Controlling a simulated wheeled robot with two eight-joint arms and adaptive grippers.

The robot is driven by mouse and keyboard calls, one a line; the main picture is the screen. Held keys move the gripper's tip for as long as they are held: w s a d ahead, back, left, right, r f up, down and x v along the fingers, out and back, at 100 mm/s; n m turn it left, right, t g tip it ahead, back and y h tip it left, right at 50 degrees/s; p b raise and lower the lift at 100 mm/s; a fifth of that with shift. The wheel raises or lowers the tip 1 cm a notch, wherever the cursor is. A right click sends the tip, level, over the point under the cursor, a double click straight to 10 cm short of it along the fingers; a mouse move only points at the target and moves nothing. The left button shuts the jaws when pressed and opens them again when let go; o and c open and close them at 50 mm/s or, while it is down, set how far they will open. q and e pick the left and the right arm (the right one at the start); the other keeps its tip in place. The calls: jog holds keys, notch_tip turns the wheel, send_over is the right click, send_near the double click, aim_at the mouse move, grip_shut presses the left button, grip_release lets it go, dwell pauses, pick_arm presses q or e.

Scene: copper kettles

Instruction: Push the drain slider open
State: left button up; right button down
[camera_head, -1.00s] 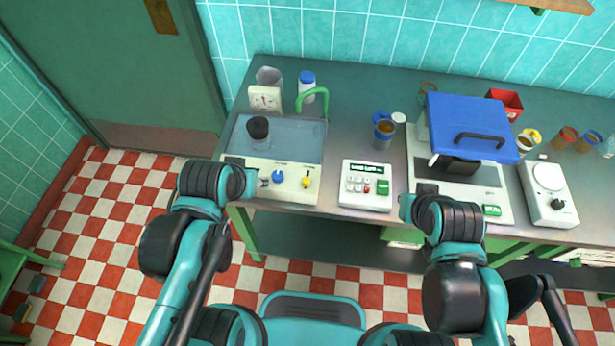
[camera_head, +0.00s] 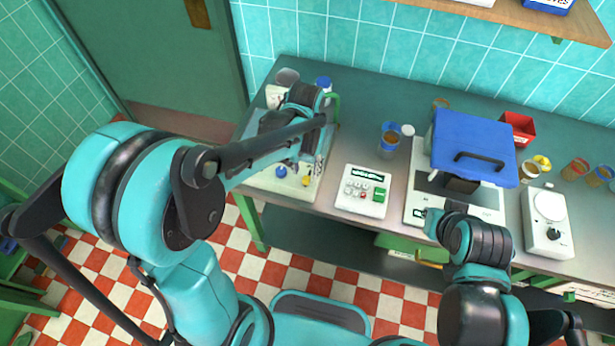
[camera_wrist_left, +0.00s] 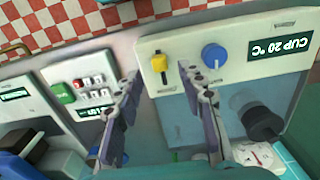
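The drain slider seems to be the yellow handle (camera_head: 306,181) on the white front panel of the basin unit (camera_head: 268,183). In the left wrist view the yellow handle (camera_wrist_left: 159,63) stands in a short slot, left of a blue knob (camera_wrist_left: 214,56). My left gripper (camera_wrist_left: 158,78) is open and empty, with its two fingers apart on either side of the handle in that view. I cannot tell whether a finger touches it. In the head view my left arm covers most of the basin, and its gripper (camera_head: 318,163) is near the handle. My right gripper (camera_head: 430,222) is at the counter's front edge, its fingers unclear.
A keypad box (camera_head: 361,192) stands right of the basin unit. Further right are a device with a blue lid (camera_head: 470,135) and a white dial unit (camera_head: 547,222). A dark cylinder (camera_wrist_left: 262,124) is in the basin. Cups (camera_head: 391,138) stand behind on the counter.

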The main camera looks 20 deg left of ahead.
aim_at(306, 178)
pick_arm(q)
notch_tip(306, 178, down, 5)
jog(key=shift+r+b, duration=0.2)
jog(key=shift+b, duration=0.35)
grip_shut()
jog(key=shift+w+d, duration=0.1)
jog(key=shift+w, duration=1.6)
jog(key=shift+r, duration=0.1)
grip_release()
jog(key=shift+w, duration=0.1)
